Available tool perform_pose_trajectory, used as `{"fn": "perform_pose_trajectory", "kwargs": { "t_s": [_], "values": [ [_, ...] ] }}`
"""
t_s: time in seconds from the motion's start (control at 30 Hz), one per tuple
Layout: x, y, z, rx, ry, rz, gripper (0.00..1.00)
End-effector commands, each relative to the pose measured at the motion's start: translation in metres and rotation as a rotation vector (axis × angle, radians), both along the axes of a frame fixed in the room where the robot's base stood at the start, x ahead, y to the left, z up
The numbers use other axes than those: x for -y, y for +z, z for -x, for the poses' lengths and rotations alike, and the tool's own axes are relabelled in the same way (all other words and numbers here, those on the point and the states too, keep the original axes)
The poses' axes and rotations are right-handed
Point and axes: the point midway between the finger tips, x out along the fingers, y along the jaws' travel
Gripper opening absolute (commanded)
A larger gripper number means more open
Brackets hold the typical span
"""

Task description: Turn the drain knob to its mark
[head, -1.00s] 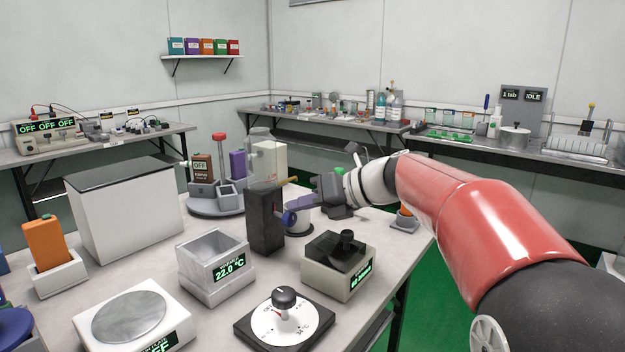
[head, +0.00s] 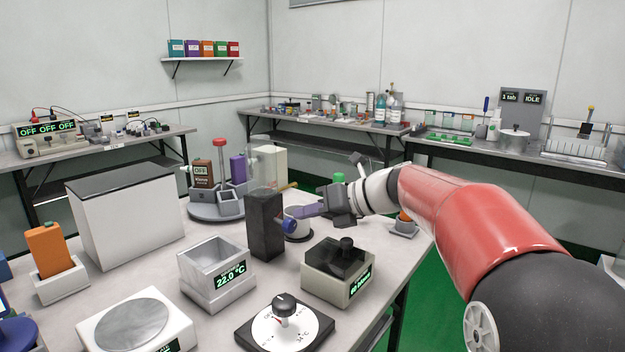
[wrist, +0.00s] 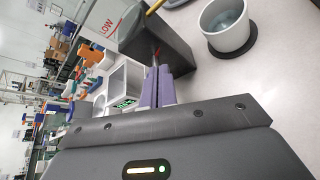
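A dark box-like stand (head: 265,226) with a clear cylinder (head: 263,172) on top stands mid-bench. Red "LOW" lettering (wrist: 108,27) shows on the cylinder.
A white cup (wrist: 226,24) on a dark disc stands close beside the stand. A grey box with a dark lid (head: 338,272), a dial (head: 285,325) and a 22.0 °C bath (head: 215,272) are in front. A yellow rod (wrist: 155,6) lies behind the stand.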

Motion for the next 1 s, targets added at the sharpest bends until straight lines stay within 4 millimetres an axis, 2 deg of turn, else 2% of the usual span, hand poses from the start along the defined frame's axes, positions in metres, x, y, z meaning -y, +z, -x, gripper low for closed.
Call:
{"fn": "perform_pose_trajectory", "kwargs": {
  "t_s": [0.67, 0.87, 1.0],
  "values": [
    [0.001, -0.006, -0.002, -0.006, 0.006, 0.002, 0.00],
    [0.004, 0.000, -0.006, -0.004, 0.005, 0.000, 0.00],
    [0.011, 0.001, -0.001, -0.003, 0.001, 0.001, 0.00]
  ]
}}
